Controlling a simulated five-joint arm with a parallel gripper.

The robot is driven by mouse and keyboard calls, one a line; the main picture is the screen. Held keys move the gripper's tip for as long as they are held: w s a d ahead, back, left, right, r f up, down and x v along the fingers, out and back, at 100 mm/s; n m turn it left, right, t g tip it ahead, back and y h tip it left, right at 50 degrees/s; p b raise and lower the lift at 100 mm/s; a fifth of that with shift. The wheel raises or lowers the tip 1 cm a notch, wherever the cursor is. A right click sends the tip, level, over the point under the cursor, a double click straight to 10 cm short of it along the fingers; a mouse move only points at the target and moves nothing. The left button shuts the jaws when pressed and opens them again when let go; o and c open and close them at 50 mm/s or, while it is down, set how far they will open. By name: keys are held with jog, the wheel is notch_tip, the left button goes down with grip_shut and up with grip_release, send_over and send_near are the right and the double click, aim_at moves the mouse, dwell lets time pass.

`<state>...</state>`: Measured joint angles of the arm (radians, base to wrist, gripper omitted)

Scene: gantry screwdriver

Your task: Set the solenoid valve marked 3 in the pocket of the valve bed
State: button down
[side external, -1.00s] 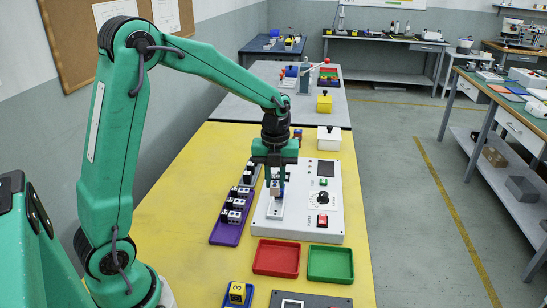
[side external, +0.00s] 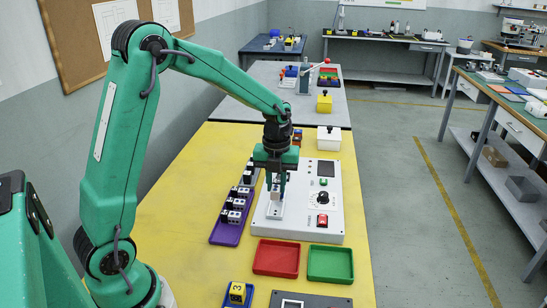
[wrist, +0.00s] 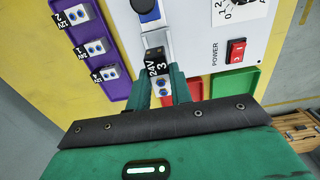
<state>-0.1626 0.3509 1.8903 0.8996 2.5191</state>
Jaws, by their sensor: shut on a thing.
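The solenoid valve marked 3 (wrist: 160,78) is a small light block with a black "3 24V" label and blue ports, between the fingers of my gripper (wrist: 163,92). In the side view my gripper (side external: 275,178) is shut on this valve, over the white panel box. The valve bed (side external: 276,211) is a pale strip on the left part of the box. In the wrist view the bed (wrist: 157,38) is a silver strip with a blue part at its far end, just beyond the valve. The pocket and the valve's underside are hidden, so I cannot tell whether they touch.
A purple tray (side external: 224,234) with several other valves stands left of the box (side external: 325,225). A red tray (side external: 276,258) and a green tray (side external: 330,264) lie in front. The yellow table (side external: 180,215) is clear at left.

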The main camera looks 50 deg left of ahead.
aim_at(276, 185)
jog(key=shift+f, duration=1.85)
jog(key=shift+f, duration=0.75)
dwell(1.2)
jog(key=c, duration=1)
grip_release()
jog(key=shift+o, duration=0.2)
jog(key=shift+r, duration=0.15)
jog(key=shift+r, duration=3.85)
